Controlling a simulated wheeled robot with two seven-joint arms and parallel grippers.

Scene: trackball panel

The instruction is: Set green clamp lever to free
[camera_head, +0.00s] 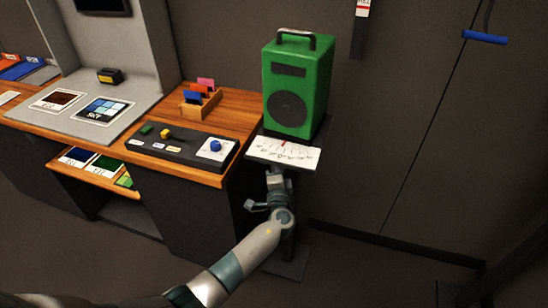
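A dark control panel (178,146) lies on the wooden desk. A small green piece (146,129), which looks like the green clamp lever, is at its left end; its exact setting is too small to read. Beside it is a yellow piece (165,133) with a dark stub. A blue trackball (215,146) sits on a white plate at the panel's right end. My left arm reaches in from the bottom, and my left gripper (274,181) is below the white dial plate, right of the desk and apart from the panel. Its fingers cannot be made out clearly. My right gripper is not in view.
A green speaker box (296,88) stands behind a white dial plate (284,152) on a narrow stand. A wooden card holder (199,103) is behind the panel. Picture cards (104,110) lie on the grey surface at left. A blue handle (485,38) hangs at right.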

